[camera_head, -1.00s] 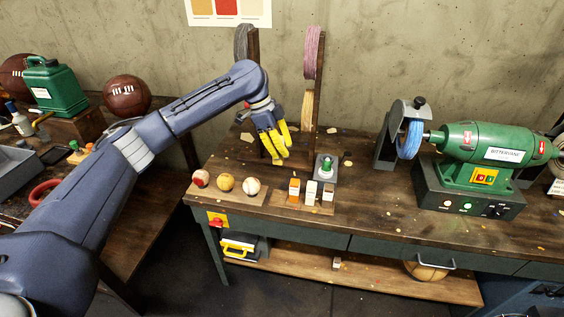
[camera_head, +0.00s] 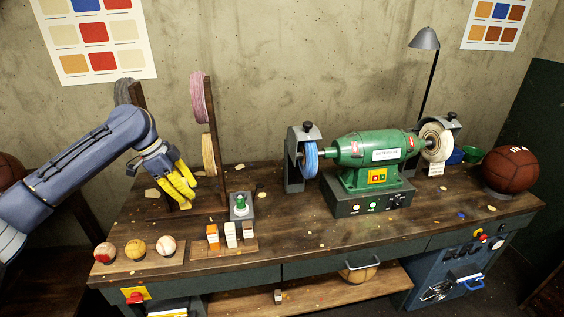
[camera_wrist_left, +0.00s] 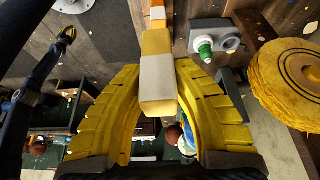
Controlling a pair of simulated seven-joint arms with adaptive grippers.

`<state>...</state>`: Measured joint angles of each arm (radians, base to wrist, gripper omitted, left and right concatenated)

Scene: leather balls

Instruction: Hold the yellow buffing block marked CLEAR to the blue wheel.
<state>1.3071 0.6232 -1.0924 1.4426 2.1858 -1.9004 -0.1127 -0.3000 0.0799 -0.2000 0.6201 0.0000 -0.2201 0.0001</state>
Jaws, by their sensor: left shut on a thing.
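My left gripper (camera_head: 180,190) is shut on a block (camera_wrist_left: 155,85) in the left wrist view. In the head view the gripper hangs over the left part of the bench, behind the balls. The blue wheel (camera_head: 310,158) is on the left end of the green grinder (camera_head: 375,155), well to the right of the gripper and apart from the block. A dark arm with small yellow fingers (camera_wrist_left: 68,35) shows in the wrist view, apparently my right one; its opening is unclear.
A rack with a pink wheel (camera_head: 202,98) and a cream wheel (camera_head: 208,155) stands between the gripper and the grinder. A green-topped fixture (camera_head: 241,206), several upright blocks (camera_head: 231,235) and three balls (camera_head: 136,248) stand in front. The bench before the grinder is mostly clear.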

